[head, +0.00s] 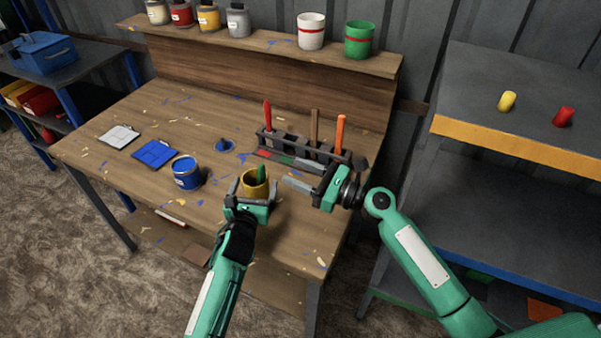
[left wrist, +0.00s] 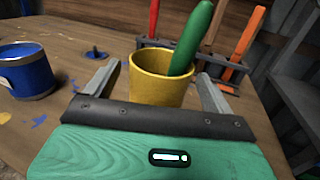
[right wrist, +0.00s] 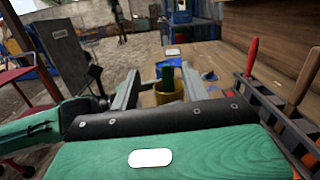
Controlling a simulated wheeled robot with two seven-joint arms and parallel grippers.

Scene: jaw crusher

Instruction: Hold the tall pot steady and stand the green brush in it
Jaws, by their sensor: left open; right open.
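The tall yellow pot (head: 248,192) stands on the workbench. The green brush (head: 261,173) is in it, its handle rising above the rim and leaning right in the left wrist view (left wrist: 192,38). My left gripper (head: 254,188) is open, with one finger on each side of the pot (left wrist: 158,88); I cannot tell whether they touch it. My right gripper (head: 302,174) is open and empty, to the right of the pot and pointing toward it. In the right wrist view the pot (right wrist: 170,97) and brush (right wrist: 166,74) show beyond its fingers, apart from them.
A tool rack (head: 292,143) with red, brown and orange handles stands behind my right gripper. A blue paint can (head: 187,176) stands left of the pot. A blue pad (head: 155,153) lies farther left. Cans line the shelf (head: 270,44) above. A grey shelf unit (head: 500,140) is at right.

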